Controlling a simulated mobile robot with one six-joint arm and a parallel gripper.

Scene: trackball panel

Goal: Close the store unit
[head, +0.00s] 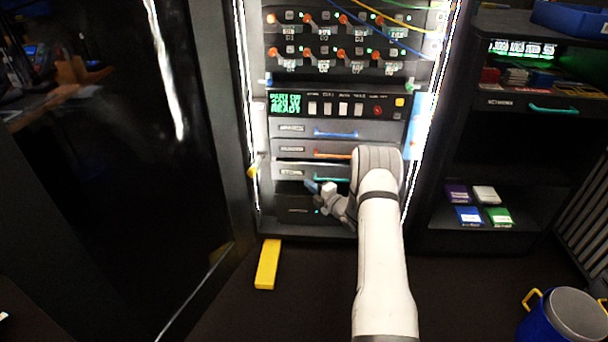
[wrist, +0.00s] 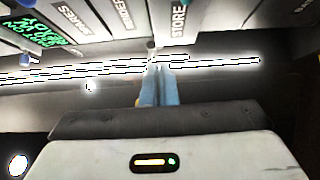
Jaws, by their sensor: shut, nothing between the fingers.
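The store unit (head: 291,172) is a pale grey drawer front with a teal handle (head: 334,180), low in the rack. A bright strip shows along its top edge, and it seems to stand out a little from the units above. My gripper (head: 312,187) is low at its front, near the left end of the handle. In the wrist view the STORE front (wrist: 205,20) is at the top. The blue fingertips (wrist: 158,70) are together, with nothing between them, close to its edge. I cannot tell whether they touch it. My arm hides the unit's right end.
Above are two more drawers with an orange handle (head: 330,154) and a blue handle (head: 335,134), then a green display (head: 286,103) and a knob panel with cables. A yellow block (head: 267,264) lies on the floor. A shelf unit (head: 520,105) stands at right, a blue bucket (head: 545,325) at front right.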

